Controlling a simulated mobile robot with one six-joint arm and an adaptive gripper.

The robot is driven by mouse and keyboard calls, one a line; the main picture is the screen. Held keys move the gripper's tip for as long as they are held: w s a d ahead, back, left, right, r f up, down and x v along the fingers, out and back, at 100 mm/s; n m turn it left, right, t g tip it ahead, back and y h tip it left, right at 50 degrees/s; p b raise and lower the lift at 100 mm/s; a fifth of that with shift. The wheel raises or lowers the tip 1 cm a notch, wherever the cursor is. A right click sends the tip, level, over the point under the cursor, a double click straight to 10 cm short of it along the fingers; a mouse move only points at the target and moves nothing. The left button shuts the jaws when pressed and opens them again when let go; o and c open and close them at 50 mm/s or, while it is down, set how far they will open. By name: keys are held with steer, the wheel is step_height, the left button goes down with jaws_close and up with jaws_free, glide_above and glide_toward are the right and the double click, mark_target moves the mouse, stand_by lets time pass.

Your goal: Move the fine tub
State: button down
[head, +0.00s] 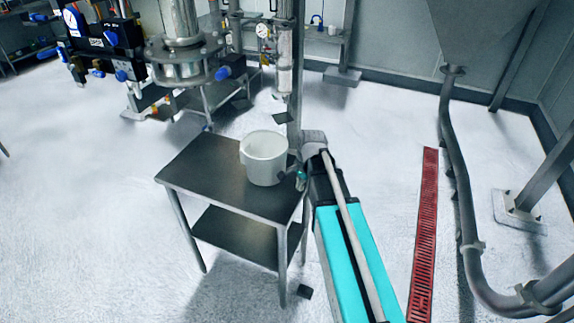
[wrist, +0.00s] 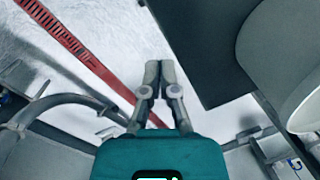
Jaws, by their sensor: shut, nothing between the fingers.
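A white tub (head: 264,160) stands upright on the steel table (head: 197,168), near its right back corner. In the wrist view the pale rounded tub (wrist: 283,45) fills the right edge, cut off by the frame. The dark table top (wrist: 205,45) lies beside it. My gripper (wrist: 159,68) is shut and empty, its fingertips together just left of the table's edge in that view. In the head view my gripper is small and dark, close to the right side of the tub; its fingers are hard to make out.
The table has a lower shelf (head: 235,238). A red floor grate (head: 424,235) and a bent grey pipe (head: 460,190) lie to the right. Sifter machinery (head: 185,60) stands behind the table. The floor at left is clear.

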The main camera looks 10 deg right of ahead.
steer(key=w+d+r+m+p, duration=0.1)
steer(key=w+d+m, duration=0.1)
steer(key=w+m, duration=0.4)
steer(key=w+d+r+m+t+y+p, duration=0.1)
steer(key=w+d+r+m, duration=0.1)
steer(key=w+m, duration=0.3)
steer(key=shift+w+d+r+m+p, duration=0.3)
steer(key=shift+w+d+m+p, duration=0.1)
steer(key=shift+d+m, duration=0.4)
steer(key=shift+a+f, duration=0.15)
steer(key=b+x, duration=1)
steer(key=shift+w+a, duration=0.65)
steer(key=shift+a, duration=0.2)
steer(key=shift+w+a, duration=0.6)
steer(key=shift+a, duration=0.25)
steer(key=shift+w, duration=0.1)
